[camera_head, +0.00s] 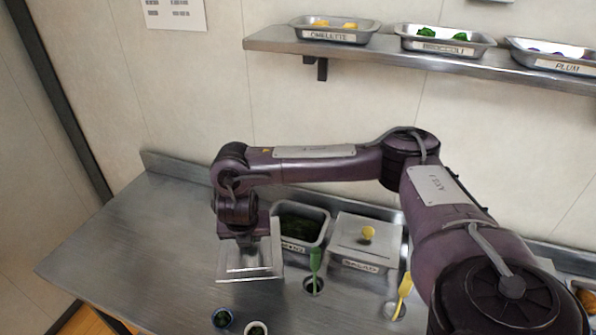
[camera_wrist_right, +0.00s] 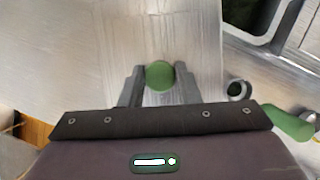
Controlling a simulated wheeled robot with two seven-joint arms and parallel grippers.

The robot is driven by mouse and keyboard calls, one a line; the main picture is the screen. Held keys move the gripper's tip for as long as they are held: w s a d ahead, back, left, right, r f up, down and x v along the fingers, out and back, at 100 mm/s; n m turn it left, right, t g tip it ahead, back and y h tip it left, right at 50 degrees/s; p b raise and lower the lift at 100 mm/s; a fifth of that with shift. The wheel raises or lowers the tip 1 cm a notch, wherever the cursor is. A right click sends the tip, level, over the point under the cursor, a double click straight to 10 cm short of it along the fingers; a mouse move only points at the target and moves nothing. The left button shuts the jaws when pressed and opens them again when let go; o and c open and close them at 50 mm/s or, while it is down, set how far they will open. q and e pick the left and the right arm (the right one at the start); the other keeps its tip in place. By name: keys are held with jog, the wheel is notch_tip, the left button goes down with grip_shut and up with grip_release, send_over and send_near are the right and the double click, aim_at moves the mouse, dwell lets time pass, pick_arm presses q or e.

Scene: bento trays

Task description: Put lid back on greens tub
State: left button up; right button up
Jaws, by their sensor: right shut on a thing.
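My right gripper (camera_head: 247,245) is in front and to the left of the greens tub (camera_head: 322,243), above the table. It is shut on the green knob (camera_wrist_right: 160,75) of a square metal lid (camera_head: 232,272), which hangs roughly level. The lid also shows under the fingers in the right wrist view (camera_wrist_right: 185,40). The greens tub is open, with dark green contents (camera_head: 299,226); my arm hides part of its left side. A corner of the tub shows at the top right of the wrist view (camera_wrist_right: 283,22). My left gripper is not in view.
A lidded tub with a yellow knob (camera_head: 367,234) stands right of the greens tub. A green-handled utensil (camera_head: 315,260) and a yellow-handled one (camera_head: 405,284) stand in front. Two small cups (camera_head: 222,318) (camera_head: 256,328) are near the front. The table's left is clear.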

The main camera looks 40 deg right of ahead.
jog(key=d+r+n, duration=0.1)
jog(key=d, duration=0.1)
jog(key=w+d+r+n+y, duration=0.1)
jog(key=d+n, duration=0.1)
jog(key=d+n+y, duration=0.1)
jog(key=d+n, duration=0.1)
jog(key=shift+w+d+r+t, duration=0.4)
jog(key=d+r+n+y, duration=0.3)
jog(key=d+r+n, duration=0.2)
jog(key=d+n, duration=0.45)
notch_tip(320, 180, down, 13)
jog(key=d+m+b, duration=0.1)
jog(key=d+b, duration=0.1)
jog(key=b, duration=0.9)
jog(key=shift+w+m, duration=0.2)
jog(key=shift+m, duration=0.15)
jog(key=shift+w+a+r+p, duration=0.1)
jog(key=shift+w+p, duration=0.05)
jog(key=shift+p, duration=0.2)
jog(key=o, duration=1.1)
jog(key=shift+o, duration=0.5)
jog(key=shift+f+g, duration=0.2)
jog(key=shift+g, duration=0.1)
